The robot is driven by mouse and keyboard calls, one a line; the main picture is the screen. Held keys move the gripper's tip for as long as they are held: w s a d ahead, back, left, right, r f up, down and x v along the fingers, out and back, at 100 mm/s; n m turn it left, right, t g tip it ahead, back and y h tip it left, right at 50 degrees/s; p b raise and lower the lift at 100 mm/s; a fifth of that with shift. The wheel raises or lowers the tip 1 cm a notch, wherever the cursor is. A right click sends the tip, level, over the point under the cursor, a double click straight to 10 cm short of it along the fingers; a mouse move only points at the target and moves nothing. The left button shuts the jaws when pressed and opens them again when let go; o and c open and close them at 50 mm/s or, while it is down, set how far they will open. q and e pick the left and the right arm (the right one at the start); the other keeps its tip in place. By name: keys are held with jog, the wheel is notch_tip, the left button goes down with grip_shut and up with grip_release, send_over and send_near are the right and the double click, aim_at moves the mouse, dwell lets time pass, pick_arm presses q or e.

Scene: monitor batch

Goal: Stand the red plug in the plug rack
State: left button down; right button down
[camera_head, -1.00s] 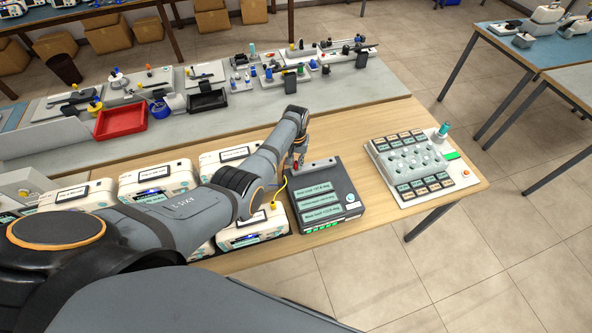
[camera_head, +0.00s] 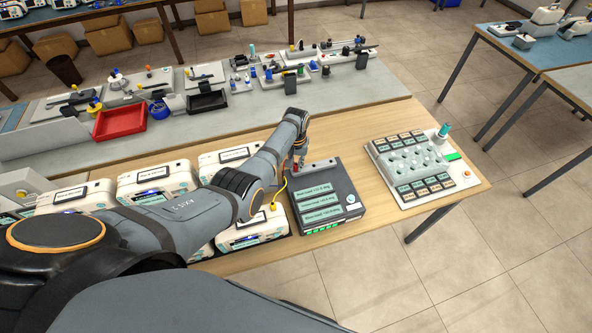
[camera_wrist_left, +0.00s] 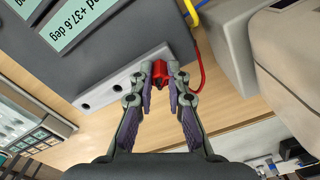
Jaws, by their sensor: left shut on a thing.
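My left gripper (camera_head: 298,162) is over the back left corner of a dark box with green-lit label strips (camera_head: 322,204). It is shut on the red plug (camera_wrist_left: 160,76), which shows between the fingertips in the left wrist view. A red cable (camera_wrist_left: 202,66) runs from the plug's side. The plug rack (camera_wrist_left: 112,86) is a grey bar along the box's edge, with two empty holes showing; in the head view it shows as a pale strip (camera_head: 321,166). The plug is at the bar's end beside the fingers. I cannot tell whether its tip is in a hole. My right gripper is out of view.
White monitors (camera_head: 160,180) stand left of the dark box, one with a yellow cable (camera_head: 280,191). A white panel with knobs and labels (camera_head: 401,193) lies to the right. Bare wood lies between box and panel. A grey bench with trays and parts is behind.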

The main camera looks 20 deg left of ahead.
pick_arm(q)
jog(key=shift+f, duration=0.1)
jog(key=c, duration=1.3)
grip_release()
jog(key=shift+o, duration=0.2)
notch_tip(320, 180, up, 12)
